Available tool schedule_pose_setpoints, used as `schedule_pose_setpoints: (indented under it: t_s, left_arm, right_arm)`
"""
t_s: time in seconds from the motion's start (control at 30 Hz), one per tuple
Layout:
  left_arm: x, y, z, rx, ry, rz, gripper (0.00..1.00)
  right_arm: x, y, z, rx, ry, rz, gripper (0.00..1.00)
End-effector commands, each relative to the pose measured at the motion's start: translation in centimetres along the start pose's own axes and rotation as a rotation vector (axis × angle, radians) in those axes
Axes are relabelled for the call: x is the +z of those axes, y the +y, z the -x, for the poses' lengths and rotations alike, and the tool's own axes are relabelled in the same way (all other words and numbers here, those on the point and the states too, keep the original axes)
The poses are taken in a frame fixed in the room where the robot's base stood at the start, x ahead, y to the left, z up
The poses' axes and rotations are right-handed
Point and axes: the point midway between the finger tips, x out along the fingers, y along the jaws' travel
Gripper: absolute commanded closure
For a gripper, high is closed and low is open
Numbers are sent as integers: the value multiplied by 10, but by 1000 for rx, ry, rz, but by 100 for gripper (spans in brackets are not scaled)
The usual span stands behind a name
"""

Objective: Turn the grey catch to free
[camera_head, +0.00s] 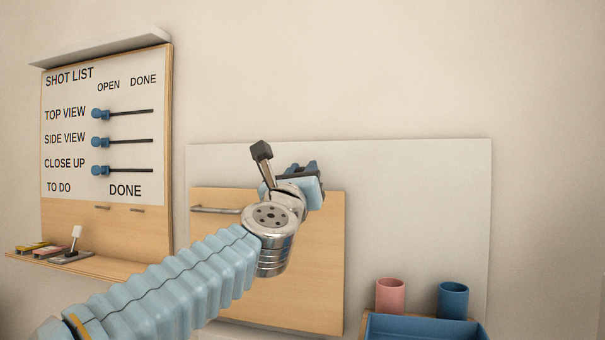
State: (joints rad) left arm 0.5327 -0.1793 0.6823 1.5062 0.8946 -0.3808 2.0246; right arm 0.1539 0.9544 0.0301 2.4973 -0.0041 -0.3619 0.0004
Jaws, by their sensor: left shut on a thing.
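My left arm comes in from the lower left and reaches up to the top edge of a wooden door panel (318,270). My left gripper (314,182), with light blue and dark parts, is at that edge, right of the panel's middle. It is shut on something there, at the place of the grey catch. The catch itself is hidden behind the gripper and wrist, so its turn cannot be read. A metal bar handle (216,210) is on the panel's upper left. My right gripper is not in view.
A shot list board (140,190) with blue sliders hangs at left, a small ledge (110,267) below it. A pink cup (390,296), a blue cup (453,300) and a blue tray (420,328) are at lower right. The wall at right is bare.

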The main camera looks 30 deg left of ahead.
Motion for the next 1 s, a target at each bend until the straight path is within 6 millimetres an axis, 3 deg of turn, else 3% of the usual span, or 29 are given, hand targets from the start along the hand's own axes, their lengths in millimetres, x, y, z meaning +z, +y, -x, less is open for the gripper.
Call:
schedule_pose_setpoints:
  t_s: [0.23,0.53,0.83,0.87,1.0]
  left_arm:
    - [-2,0,1,-17,0,-33,100]
    - [0,-1,1,-126,-2,-298,100]
    - [0,-1,0,-130,-1,-315,100]
    - [0,-1,0,-130,-1,-315,70]
    - [0,-1,0,-130,-1,-314,49]
  right_arm:
    - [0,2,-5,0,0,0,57]
    - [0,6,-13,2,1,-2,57]
    - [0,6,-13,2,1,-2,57]
    - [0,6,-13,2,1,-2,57]
    - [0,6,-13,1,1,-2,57]
